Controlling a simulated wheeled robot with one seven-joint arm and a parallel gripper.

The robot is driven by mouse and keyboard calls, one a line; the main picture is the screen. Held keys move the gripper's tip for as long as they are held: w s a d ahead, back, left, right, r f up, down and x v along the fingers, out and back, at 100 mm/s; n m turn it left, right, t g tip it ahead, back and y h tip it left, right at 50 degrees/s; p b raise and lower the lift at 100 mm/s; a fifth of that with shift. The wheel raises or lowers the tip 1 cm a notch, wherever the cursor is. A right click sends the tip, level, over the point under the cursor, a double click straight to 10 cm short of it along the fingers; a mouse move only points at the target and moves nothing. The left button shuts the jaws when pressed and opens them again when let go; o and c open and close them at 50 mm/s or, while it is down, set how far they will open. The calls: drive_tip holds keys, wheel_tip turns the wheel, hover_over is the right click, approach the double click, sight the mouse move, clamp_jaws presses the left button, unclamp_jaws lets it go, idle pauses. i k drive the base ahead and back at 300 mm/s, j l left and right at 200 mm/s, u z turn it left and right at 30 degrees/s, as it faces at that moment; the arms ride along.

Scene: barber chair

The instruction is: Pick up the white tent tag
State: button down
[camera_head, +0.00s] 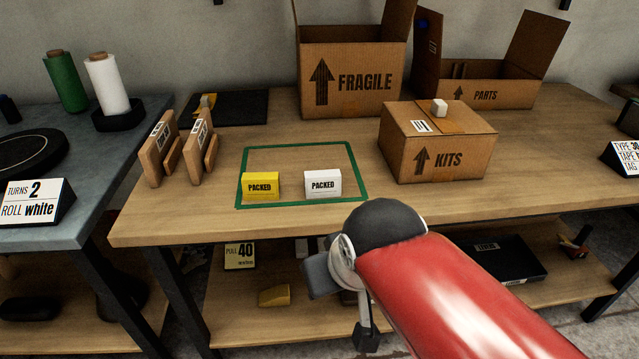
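The white tent tag (322,184), printed "PACKED", stands upright on the wooden table inside a green outlined rectangle (352,172), near its front right part. A yellow tent tag (260,185), also printed "PACKED", stands to its left with a gap between them. My gripper (343,300) is below and a little right of the white tag in the picture, in front of the table edge and apart from the tag. My arm's dark joint and red link partly hide it. Whether its fingers are open or shut is unclear.
The KITS box (445,150) stands right of the outline, with a small white block (439,108) on top. The FRAGILE box (350,75) and PARTS box (485,95) stand behind. A lower shelf (235,325) holds several items.

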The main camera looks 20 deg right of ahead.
sight(318, 184)
drive_tip(key=j, duration=0.3)
drive_tip(key=i+j, duration=0.1)
drive_tip(key=j, duration=0.2)
drive_tip(key=j+z, duration=0.1)
drive_tip(key=z, duration=0.3)
drive_tip(key=j+z, duration=0.15)
drive_tip(key=z, duration=0.25)
drive_tip(key=j+z, duration=0.1)
drive_tip(key=z, duration=0.35)
drive_tip(key=j+z, duration=0.15)
drive_tip(key=z, duration=0.25)
